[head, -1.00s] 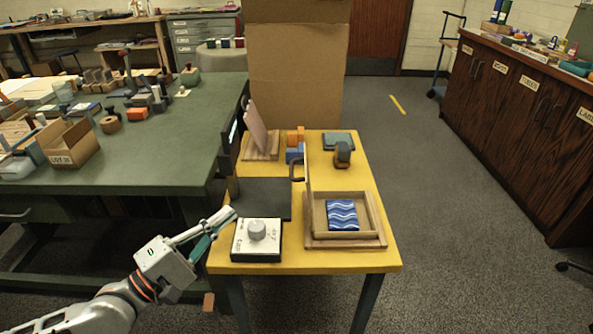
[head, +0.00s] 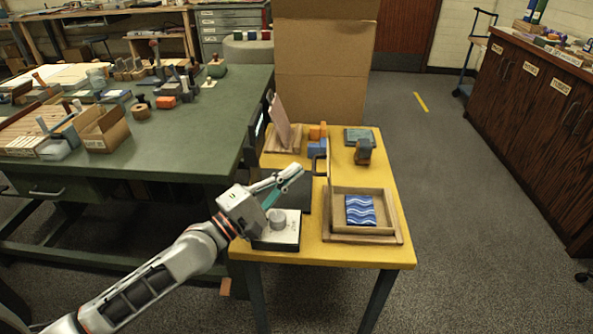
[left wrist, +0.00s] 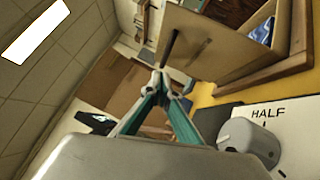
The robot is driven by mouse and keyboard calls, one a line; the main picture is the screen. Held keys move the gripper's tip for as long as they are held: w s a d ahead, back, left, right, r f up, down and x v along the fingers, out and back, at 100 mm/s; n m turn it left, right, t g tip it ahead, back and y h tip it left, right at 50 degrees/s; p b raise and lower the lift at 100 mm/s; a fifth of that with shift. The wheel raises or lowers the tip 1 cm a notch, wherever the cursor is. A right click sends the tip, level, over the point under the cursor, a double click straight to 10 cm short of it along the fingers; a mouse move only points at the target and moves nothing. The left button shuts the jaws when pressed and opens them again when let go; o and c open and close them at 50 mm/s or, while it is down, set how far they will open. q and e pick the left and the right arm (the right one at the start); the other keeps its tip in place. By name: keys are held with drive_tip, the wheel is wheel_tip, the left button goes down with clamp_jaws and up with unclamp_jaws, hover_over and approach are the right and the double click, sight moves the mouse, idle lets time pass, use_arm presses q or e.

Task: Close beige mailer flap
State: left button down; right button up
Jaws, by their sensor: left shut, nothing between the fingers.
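The beige mailer (head: 384,231) lies open on a wooden board at the front right of the yellow table. A blue wave-patterned item (head: 360,209) lies inside it. Its flap (head: 330,172) stands upright along the box's left side, nearly edge-on in the head view. A dark handle (head: 319,160) sticks out from the flap's left face. In the left wrist view the flap (left wrist: 225,45) is a broad beige panel, with the handle (left wrist: 174,46) beyond my fingertips. My left gripper (head: 298,170) is shut and empty, left of the flap and apart from it. My right gripper is out of view.
A white box with a grey knob (head: 277,216) sits beneath my left gripper; the knob also shows in the left wrist view (left wrist: 247,138). Orange and blue blocks (head: 317,147) and a tilted board (head: 279,118) stand behind. A green workbench (head: 190,133) is at left.

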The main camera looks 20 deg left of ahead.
use_arm(q)
drive_tip(key=shift+w+d+r, duration=0.2)
drive_tip(key=shift+d, duration=0.6)
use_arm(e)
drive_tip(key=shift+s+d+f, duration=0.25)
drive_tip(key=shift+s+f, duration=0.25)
